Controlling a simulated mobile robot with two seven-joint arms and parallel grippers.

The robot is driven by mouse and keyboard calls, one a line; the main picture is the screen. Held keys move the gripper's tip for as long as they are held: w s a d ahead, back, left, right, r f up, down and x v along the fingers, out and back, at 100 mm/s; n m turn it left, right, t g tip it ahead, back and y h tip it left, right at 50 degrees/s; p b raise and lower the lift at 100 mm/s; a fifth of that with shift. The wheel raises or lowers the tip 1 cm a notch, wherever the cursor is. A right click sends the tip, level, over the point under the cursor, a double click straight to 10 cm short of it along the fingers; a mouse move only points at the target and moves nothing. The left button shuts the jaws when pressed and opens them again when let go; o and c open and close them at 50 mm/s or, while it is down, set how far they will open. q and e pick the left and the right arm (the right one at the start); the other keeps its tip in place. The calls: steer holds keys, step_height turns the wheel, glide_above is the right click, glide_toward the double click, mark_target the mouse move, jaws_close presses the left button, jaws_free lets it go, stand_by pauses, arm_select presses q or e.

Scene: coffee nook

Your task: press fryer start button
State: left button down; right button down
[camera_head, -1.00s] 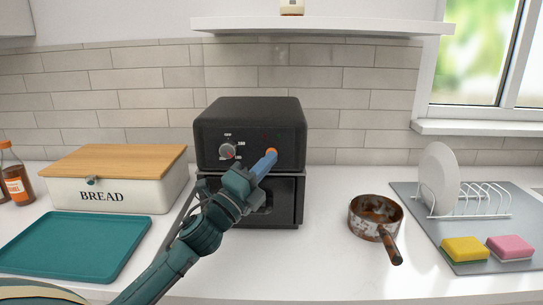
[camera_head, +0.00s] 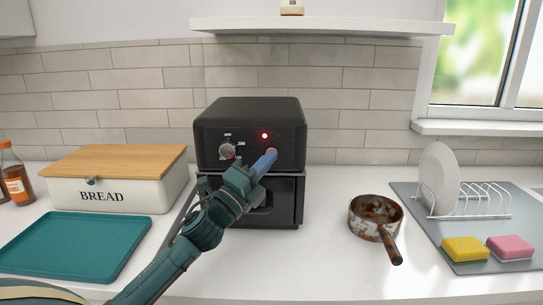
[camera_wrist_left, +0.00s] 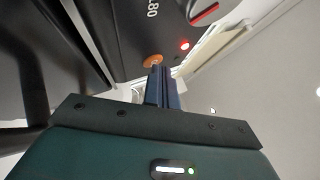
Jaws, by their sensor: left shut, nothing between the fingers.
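The black air fryer (camera_head: 250,118) stands on the counter against the tiled wall. Its dial (camera_head: 228,151) is on the left of the front panel, and a red light (camera_head: 264,135) glows to the right of it. My left gripper (camera_head: 271,155) is shut and empty, its fingertips at the panel just below the light. In the left wrist view the orange round start button (camera_wrist_left: 153,60) shows at the tips of my shut fingers (camera_wrist_left: 160,72), and the red light (camera_wrist_left: 184,45) is lit beside it. Whether the tips still touch the button I cannot tell. My right gripper is not in view.
A cream bread box (camera_head: 110,192) with a wooden lid and a teal tray (camera_head: 75,246) are to the left. A rusty pan (camera_head: 374,216) is right of the fryer. A dish rack (camera_head: 465,205) and two sponges stand further right. A shelf (camera_head: 320,27) hangs above.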

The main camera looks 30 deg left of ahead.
arm_select(q)
steer(key=shift+s, duration=0.1)
stand_by(0.3)
steer(key=shift+s+d, duration=0.6)
steer(key=shift+s, duration=0.35)
steer(key=s+d, duration=0.1)
steer(key=s, duration=0.1)
steer(key=s+d, duration=0.1)
steer(key=s, duration=0.1)
steer(key=shift+s+d+p, duration=0.1)
steer(key=shift+d+p, duration=0.2)
steer(key=shift+p, duration=0.1)
stand_by(0.4)
